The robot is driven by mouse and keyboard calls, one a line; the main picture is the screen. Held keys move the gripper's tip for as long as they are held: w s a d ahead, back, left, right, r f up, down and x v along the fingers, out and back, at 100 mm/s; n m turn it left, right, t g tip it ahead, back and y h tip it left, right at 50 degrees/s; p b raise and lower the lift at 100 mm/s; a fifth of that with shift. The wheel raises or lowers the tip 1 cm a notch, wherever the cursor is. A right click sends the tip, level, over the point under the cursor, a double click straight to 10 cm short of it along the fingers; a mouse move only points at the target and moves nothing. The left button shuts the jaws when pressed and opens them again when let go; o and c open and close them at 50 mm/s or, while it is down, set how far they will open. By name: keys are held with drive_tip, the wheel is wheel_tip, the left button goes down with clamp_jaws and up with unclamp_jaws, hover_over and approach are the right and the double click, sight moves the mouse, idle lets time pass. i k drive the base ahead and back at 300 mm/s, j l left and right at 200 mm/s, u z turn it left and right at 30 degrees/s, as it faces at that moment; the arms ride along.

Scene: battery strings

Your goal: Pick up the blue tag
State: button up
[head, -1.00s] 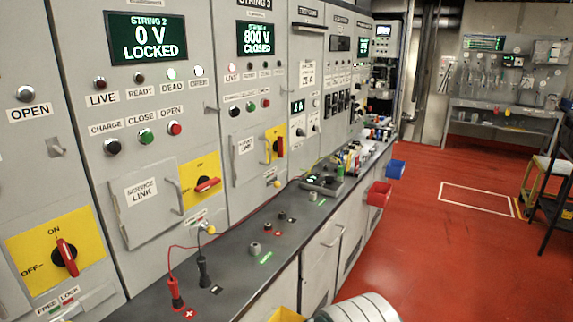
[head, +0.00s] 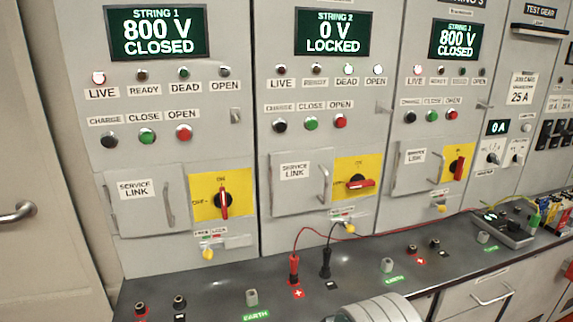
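I cannot make out a blue tag in the head view. My gripper is not in view; only a rounded pale grey part of my own arm shows at the bottom edge, right of the middle. The String 2 cabinet display (head: 338,32) reads 0 V LOCKED, and its red rotary handle (head: 361,184) lies level on a yellow plate. The String 1 display (head: 155,33) reads 800 V CLOSED, with its red handle (head: 224,202) upright. Small yellow items hang below the switches, one under String 1 (head: 208,253) and one under String 2 (head: 349,229).
A dark bench (head: 350,268) runs along the cabinets. A red probe (head: 294,268) and a black probe (head: 325,263) stand in it, their leads running right to a meter box (head: 503,226). Grey EARTH posts (head: 252,298) rise from the bench. A door handle (head: 18,212) is at far left.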

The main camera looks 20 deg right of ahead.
sight(542, 207)
drive_tip(key=i+l, duration=0.1)
drive_tip(key=l, duration=2.15)
drive_tip(key=i+l, duration=0.15)
drive_tip(key=l, duration=1)
drive_tip(key=i+l, duration=0.1)
drive_tip(key=l, duration=2.15)
drive_tip(key=i, duration=0.05)
